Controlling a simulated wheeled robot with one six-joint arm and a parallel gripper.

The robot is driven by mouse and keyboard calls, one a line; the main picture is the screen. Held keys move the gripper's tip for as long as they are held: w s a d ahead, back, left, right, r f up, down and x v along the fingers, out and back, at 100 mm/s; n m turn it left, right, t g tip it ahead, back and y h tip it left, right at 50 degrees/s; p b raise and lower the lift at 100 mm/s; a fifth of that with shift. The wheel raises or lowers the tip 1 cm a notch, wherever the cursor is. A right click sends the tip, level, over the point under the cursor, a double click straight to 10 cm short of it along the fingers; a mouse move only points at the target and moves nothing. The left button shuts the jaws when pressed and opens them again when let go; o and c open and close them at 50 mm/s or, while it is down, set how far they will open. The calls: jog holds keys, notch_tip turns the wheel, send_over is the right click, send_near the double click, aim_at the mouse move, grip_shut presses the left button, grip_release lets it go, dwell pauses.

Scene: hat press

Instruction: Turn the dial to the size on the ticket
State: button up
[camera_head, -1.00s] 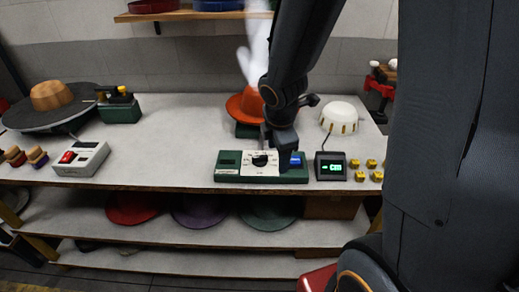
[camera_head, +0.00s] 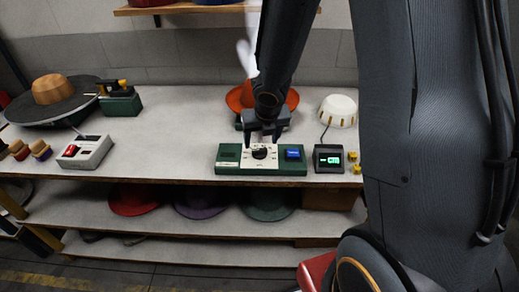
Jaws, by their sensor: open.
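The dial (camera_head: 259,153) is a dark round knob on a pale plate of a green control box (camera_head: 231,168) near the table's front edge. The markings around it are too small to read. A blue button (camera_head: 293,153) is lit at the box's right end. My gripper (camera_head: 262,140) is open, its fingers pointing down just above and behind the dial; I cannot tell whether they touch it. A small dark display (camera_head: 328,158) with green lettering stands to the right; its text is unclear. I cannot make out a paper ticket.
An orange hat (camera_head: 241,98) on a press stands behind my gripper. A white dome (camera_head: 338,110) is at the back right. A grey box with a red switch (camera_head: 84,151) and a brown hat on a dark disc (camera_head: 53,91) are left. The table between is clear.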

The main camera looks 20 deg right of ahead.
aim_at(260, 149)
jog(key=shift+b+x, duration=2)
jog(key=shift+x, duration=0.75)
jog(key=c, duration=1)
jog(key=shift+c, duration=0.2)
